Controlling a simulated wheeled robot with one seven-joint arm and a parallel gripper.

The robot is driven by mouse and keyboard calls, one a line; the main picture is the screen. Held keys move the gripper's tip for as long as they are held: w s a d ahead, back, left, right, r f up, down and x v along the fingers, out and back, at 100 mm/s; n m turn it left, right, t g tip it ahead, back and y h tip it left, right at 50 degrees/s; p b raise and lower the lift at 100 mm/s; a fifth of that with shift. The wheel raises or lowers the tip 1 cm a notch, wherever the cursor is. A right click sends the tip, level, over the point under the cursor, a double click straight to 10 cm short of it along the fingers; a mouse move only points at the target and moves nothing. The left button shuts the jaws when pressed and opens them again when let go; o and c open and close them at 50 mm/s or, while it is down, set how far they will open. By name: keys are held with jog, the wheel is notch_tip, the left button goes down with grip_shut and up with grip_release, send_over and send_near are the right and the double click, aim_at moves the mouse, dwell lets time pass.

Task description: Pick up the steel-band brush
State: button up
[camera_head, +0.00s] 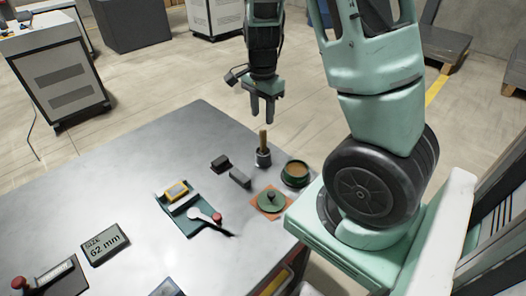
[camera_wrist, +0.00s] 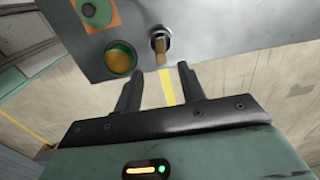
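The steel-band brush (camera_head: 263,158) stands upright near the far right edge of the grey table, with its wooden handle pointing up and a grey metal band below. In the wrist view the brush (camera_wrist: 161,48) shows beyond the fingertips, roughly centred between them. Its bristles cannot be made out. My gripper (camera_head: 262,114) hangs fingers-down just above the handle, apart from it in the head view. In the wrist view my gripper (camera_wrist: 161,73) is open, with nothing between the fingers.
A green bowl with brown contents (camera_head: 296,172) stands close right of the brush. Two dark blocks (camera_head: 221,163) (camera_head: 240,178) lie to its left. A green lid (camera_head: 271,203) sits on an orange mat in front. A "SIZE 62 mm" sign (camera_head: 105,244) lies further left.

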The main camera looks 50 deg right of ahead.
aim_at(262, 130)
notch_tip(262, 130, down, 6)
jog(key=shift+f, duration=0.25)
jog(key=shift+d+f, duration=0.2)
jog(key=shift+f, duration=2.5)
jog(key=shift+c, duration=0.3)
grip_shut()
